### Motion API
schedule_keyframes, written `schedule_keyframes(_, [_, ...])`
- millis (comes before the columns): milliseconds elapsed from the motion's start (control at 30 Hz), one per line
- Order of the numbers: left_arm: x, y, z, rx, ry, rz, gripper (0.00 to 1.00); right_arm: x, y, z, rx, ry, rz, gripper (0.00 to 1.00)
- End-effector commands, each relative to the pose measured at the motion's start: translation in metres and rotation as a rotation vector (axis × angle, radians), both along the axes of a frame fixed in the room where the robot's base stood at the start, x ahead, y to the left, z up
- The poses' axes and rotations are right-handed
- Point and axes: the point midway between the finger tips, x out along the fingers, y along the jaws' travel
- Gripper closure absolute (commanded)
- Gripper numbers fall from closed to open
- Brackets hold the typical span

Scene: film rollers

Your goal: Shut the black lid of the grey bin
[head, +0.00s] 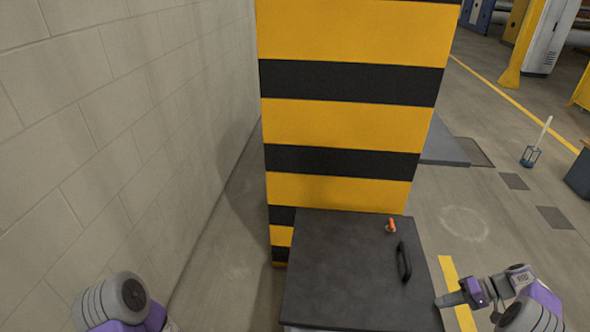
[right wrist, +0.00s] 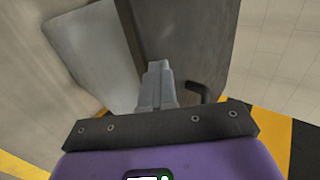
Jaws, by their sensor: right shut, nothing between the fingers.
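The black lid (head: 345,268) shows in the head view as a broad dark panel in front of the striped pillar, looking roughly level. Its black bar handle (head: 404,262) is near the right edge. Only a sliver of the grey bin shows below the lid in the head view; a grey panel, apparently its side (right wrist: 95,50), shows in the right wrist view. I cannot tell whether the lid sits flush. My right gripper (head: 440,301) is shut and empty, just right of the lid. Its fingers (right wrist: 156,68) point toward the lid in the wrist view. My left gripper is out of view.
A yellow-and-black pillar (head: 350,120) stands directly behind the lid. A pale block wall (head: 110,130) runs along the left. A small orange item (head: 390,226) is at the lid's far right part. Open floor lies to the right, with a blue holder (head: 530,156) farther off.

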Motion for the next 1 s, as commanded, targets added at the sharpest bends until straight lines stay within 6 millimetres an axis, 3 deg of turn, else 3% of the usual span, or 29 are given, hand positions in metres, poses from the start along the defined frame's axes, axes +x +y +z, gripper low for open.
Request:
schedule_keyframes(33, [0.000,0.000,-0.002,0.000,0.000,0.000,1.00,-0.006,0.002,-0.019,-0.005,0.029,0.001,1.00])
schedule_keyframes(433, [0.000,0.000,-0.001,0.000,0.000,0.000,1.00,-0.008,-0.003,-0.017,-0.007,0.030,-0.002,1.00])
schedule_keyframes(700, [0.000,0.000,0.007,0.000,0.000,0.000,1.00,-0.015,-0.034,0.016,-0.010,0.014,-0.010,1.00])
schedule_keyframes(1000, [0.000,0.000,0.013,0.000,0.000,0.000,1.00,-0.017,-0.053,0.044,-0.005,-0.001,-0.004,1.00])
